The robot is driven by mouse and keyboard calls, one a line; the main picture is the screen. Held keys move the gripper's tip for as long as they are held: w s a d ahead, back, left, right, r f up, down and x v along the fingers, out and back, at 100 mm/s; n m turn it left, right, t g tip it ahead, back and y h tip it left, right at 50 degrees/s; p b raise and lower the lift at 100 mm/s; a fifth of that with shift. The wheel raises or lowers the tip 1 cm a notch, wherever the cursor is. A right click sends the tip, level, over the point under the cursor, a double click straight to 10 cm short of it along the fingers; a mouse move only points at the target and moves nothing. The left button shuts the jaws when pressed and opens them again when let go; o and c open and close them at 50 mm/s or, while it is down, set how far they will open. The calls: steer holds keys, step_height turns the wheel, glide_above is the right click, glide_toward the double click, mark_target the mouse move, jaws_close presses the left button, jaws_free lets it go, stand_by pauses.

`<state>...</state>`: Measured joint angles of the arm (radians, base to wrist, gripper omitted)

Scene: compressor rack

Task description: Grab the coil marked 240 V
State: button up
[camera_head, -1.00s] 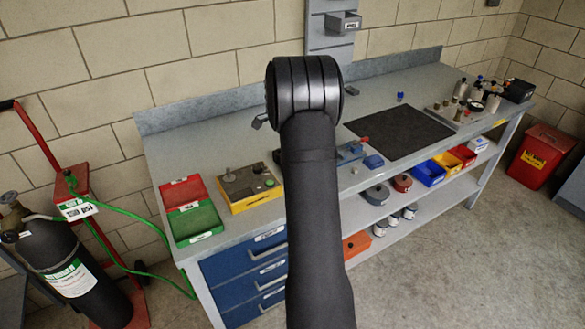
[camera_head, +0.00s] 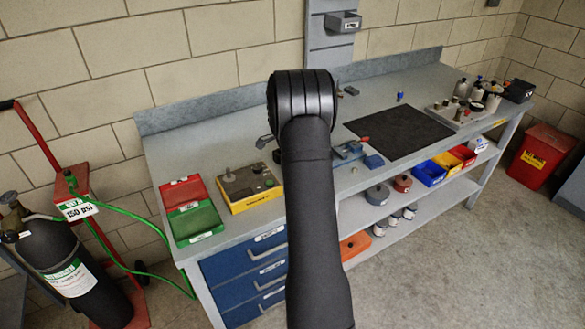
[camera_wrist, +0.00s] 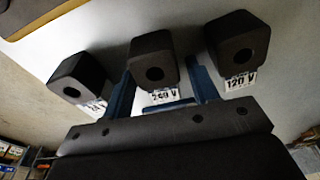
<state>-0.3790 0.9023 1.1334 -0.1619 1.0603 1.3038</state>
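Three dark block-shaped coils, each with a round hole in its face, stand in a row in the wrist view. The middle coil (camera_wrist: 152,60) has a white tag (camera_wrist: 164,96) that reads 240 V. The right coil (camera_wrist: 238,42) is tagged 120 V. The left coil (camera_wrist: 80,76) has a tag too blurred and angled to read surely. My gripper (camera_wrist: 160,76) is open, with its blue fingers on either side of the middle coil. Whether they touch it I cannot tell. In the head view my arm hides the gripper and the coils.
On the bench (camera_head: 216,105) are a red and green open box (camera_head: 192,222), a yellow-based unit (camera_head: 250,187), a black mat (camera_head: 400,132) and a tray of small parts (camera_head: 455,115). A gas cylinder (camera_head: 62,250) on a red cart stands at the left.

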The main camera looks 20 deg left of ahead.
steer(key=c, duration=0.9)
steer(key=shift+r, duration=0.15)
